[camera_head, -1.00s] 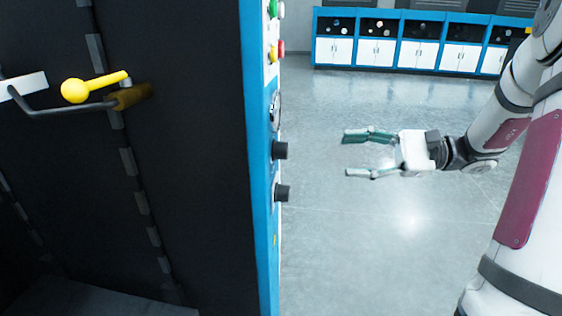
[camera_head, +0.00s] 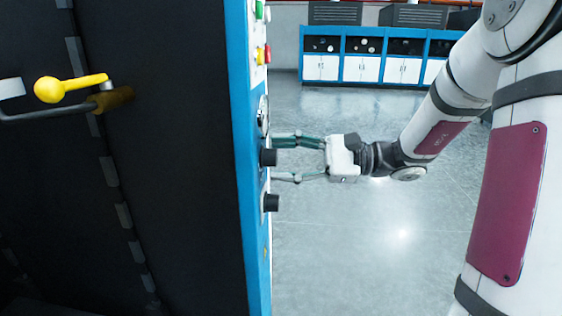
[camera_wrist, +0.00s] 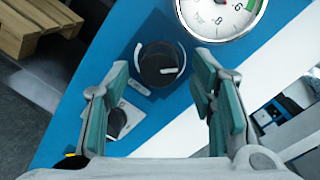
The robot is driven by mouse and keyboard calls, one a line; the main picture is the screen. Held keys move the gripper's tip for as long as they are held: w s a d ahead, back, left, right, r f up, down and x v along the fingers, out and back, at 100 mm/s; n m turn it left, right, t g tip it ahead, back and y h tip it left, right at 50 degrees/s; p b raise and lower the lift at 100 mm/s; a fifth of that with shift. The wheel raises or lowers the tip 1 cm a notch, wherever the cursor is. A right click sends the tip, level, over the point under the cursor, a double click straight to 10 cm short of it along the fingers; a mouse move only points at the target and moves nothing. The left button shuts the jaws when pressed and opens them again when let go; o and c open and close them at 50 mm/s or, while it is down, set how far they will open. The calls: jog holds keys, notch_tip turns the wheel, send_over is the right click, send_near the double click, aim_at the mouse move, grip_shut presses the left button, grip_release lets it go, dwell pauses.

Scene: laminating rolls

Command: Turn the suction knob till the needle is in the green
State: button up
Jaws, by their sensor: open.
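Two black knobs stick out of the blue panel edge, an upper one (camera_head: 268,157) and a lower one (camera_head: 271,203). In the wrist view the upper knob (camera_wrist: 157,65) is a round black dial with a white mark, below the gauge; the lower knob (camera_wrist: 117,122) is partly behind the left finger. No label naming the suction knob is readable. The white gauge (camera_wrist: 212,14) has a green arc at its right; it is cut by the frame top and I cannot make out its needle. My gripper (camera_head: 280,160) is open, its fingers reaching toward the panel above and below the upper knob's level.
A yellow-knobbed lever (camera_head: 50,89) sticks out from the dark machine side at left. Green, yellow and red buttons (camera_head: 262,52) are higher on the panel. A wooden pallet (camera_wrist: 45,22) lies on the floor. Blue-and-white cabinets (camera_head: 375,68) stand far back, with clear floor between.

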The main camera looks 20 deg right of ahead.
jog(key=shift+w+a, duration=0.15)
jog(key=shift+a, duration=0.2)
jog(key=c, duration=1.1)
jog(key=shift+c, duration=0.2)
jog(key=shift+r+m+p, duration=0.1)
jog(key=shift+m+p, duration=0.2)
jog(key=shift+p, duration=0.35)
